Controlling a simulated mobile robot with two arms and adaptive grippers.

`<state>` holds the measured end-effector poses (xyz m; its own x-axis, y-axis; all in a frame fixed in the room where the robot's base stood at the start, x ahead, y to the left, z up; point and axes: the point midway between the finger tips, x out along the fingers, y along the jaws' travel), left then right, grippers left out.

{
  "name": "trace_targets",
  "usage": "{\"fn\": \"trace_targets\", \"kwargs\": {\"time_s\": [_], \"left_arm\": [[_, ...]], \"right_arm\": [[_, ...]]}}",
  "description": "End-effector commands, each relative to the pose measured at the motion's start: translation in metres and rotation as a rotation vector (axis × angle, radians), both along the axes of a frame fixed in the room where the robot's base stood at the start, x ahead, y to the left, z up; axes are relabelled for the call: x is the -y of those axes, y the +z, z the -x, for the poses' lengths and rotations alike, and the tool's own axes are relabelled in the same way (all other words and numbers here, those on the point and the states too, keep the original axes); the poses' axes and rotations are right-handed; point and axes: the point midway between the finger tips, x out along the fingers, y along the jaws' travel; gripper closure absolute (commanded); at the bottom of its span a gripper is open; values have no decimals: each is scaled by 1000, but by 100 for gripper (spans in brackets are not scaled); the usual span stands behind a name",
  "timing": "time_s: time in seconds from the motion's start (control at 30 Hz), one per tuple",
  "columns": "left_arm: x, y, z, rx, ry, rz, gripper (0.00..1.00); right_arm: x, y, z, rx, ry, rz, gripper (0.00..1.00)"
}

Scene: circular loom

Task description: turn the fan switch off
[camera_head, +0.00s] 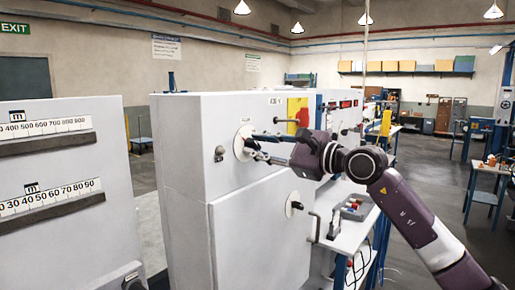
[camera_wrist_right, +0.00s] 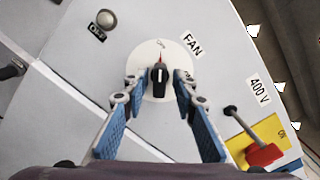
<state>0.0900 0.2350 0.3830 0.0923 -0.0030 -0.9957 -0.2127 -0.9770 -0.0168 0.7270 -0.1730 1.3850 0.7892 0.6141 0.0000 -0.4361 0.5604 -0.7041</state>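The fan switch is a black knob (camera_wrist_right: 159,76) with a white mark, on a round white dial (camera_wrist_right: 148,55) beside a "FAN" label (camera_wrist_right: 193,43) in the right wrist view. The knob's mark points toward the top of the dial; the small lettering there is too small to read. In the head view the dial (camera_head: 241,141) is on the grey cabinet's front. My right gripper (camera_wrist_right: 157,84) is open, with a fingertip on each side of the knob. Contact cannot be told. It also shows in front of the dial in the head view (camera_head: 256,146). My left gripper is not in view.
A round button (camera_wrist_right: 106,18) is at upper left. Below the dial, the cabinet has another white disc (camera_head: 294,204) and a bar handle (camera_head: 315,227).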

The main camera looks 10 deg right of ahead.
Motion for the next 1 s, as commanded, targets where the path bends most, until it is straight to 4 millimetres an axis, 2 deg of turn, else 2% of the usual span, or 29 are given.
{"fn": "trace_targets", "kwargs": {"time_s": [0.27,0.7,1.0], "left_arm": [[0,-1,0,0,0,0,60],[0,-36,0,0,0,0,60],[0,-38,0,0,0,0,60]], "right_arm": [[0,-1,1,-1,1,-2,71],[37,-3,47,1,-1,-2,71],[43,0,56,-1,2,-3,71]]}}
